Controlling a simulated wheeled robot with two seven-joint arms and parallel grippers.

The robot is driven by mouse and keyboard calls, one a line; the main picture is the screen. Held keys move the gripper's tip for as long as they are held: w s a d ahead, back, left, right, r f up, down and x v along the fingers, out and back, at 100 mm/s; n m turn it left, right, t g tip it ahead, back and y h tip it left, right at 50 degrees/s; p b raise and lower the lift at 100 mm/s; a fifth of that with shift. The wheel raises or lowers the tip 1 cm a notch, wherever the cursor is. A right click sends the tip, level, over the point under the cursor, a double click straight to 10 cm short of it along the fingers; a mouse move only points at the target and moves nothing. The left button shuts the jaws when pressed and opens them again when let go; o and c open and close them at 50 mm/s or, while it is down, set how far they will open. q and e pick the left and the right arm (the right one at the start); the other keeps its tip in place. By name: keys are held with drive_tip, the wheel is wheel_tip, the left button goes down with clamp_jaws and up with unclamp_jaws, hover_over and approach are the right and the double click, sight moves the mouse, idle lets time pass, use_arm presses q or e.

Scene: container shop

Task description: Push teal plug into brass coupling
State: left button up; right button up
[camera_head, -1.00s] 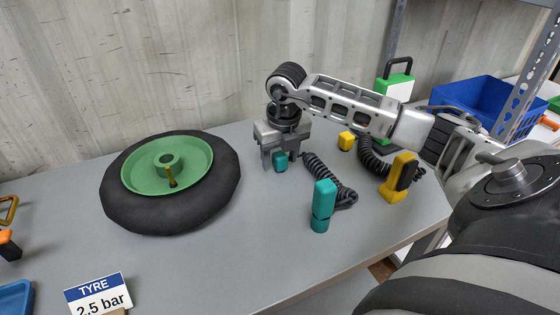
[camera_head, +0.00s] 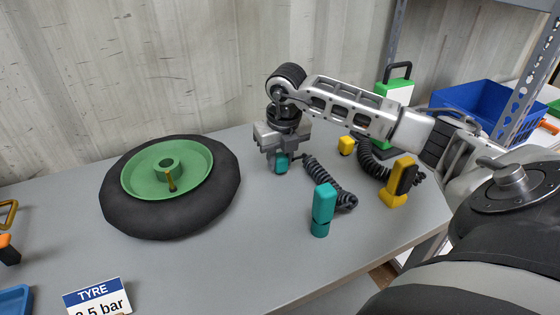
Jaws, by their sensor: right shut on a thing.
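The teal plug (camera_head: 281,166) is at the end of a black coiled cord, near the back of the grey table. My right gripper (camera_head: 280,157) points down and is shut on the teal plug from above. The cord runs from the plug to a standing teal tool (camera_head: 323,206) on the right. A thin brass piece (camera_head: 171,180), perhaps the brass coupling, stands on the green hub of the tyre at left, well apart from the plug. My left gripper is not in view.
The black tyre (camera_head: 222,195) with its green hub (camera_head: 140,184) lies flat on the table (camera_head: 235,262). A yellow tool (camera_head: 398,184) and yellow plug (camera_head: 346,146) stand right. A sign (camera_head: 97,292) is at the front left. The table's front middle is clear.

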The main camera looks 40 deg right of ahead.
wheel_tip(320, 180, up, 3)
drive_tip(key=shift+f, duration=0.2)
drive_tip(key=s+a+r, duration=0.7)
drive_tip(key=s+r, duration=0.2)
drive_tip(key=s, duration=0.3)
drive_tip(key=shift+a+r+b, duration=0.15)
drive_tip(key=shift+r+b, duration=0.15)
drive_tip(key=shift+b, duration=0.05)
